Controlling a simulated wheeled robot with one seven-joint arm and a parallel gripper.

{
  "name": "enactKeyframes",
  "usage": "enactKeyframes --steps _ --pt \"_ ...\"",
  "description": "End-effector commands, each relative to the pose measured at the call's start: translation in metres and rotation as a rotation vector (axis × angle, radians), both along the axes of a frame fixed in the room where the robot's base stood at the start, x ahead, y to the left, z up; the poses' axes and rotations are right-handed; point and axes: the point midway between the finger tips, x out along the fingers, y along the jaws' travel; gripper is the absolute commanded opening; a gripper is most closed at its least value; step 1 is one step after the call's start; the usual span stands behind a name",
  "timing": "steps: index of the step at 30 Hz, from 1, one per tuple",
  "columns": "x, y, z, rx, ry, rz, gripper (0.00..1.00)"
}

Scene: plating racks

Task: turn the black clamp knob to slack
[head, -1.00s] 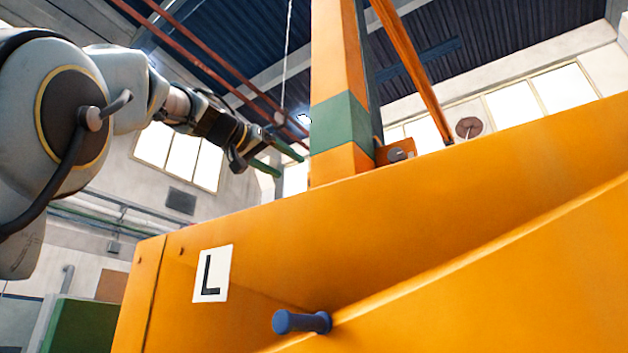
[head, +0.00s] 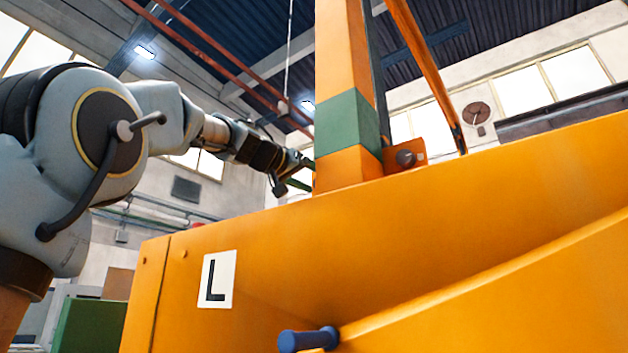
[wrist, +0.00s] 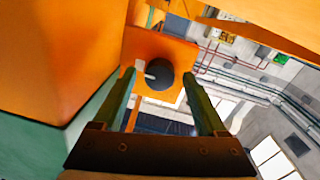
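The black clamp knob (wrist: 159,74) is round and sits on a small orange plate (wrist: 168,48) in the wrist view. A short white mark (wrist: 140,66) lies on its left side. My gripper (wrist: 157,77) is open, with one green finger on each side of the knob and gaps visible to it. How far the fingertips are from the knob in depth is unclear. In the head view my gripper (head: 298,175) is beside the left edge of the orange post (head: 342,60), which seems to hide the fingertips. I cannot tell whether the dark round fitting (head: 406,158) right of the post is this knob.
The post has a green band (head: 350,122) and rises behind a large orange panel (head: 400,225). The panel bears an "L" label (head: 217,280) and a blue handle (head: 308,340). An orange slanted bar (head: 425,70) stands right of the post.

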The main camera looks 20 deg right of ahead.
Motion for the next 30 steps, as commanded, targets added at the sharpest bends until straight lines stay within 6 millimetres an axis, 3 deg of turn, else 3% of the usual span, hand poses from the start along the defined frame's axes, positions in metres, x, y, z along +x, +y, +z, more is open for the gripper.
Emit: enactKeyframes --steps 2,19,30 --pt "-0.0001 0.0002 0.0001 0.000 0.000 0.000 0.64" --pt "-0.0001 0.0004 0.0003 0.000 0.000 0.000 0.00" --pt "-0.0004 0.0002 -0.0003 -0.017 0.031 -0.001 0.00"
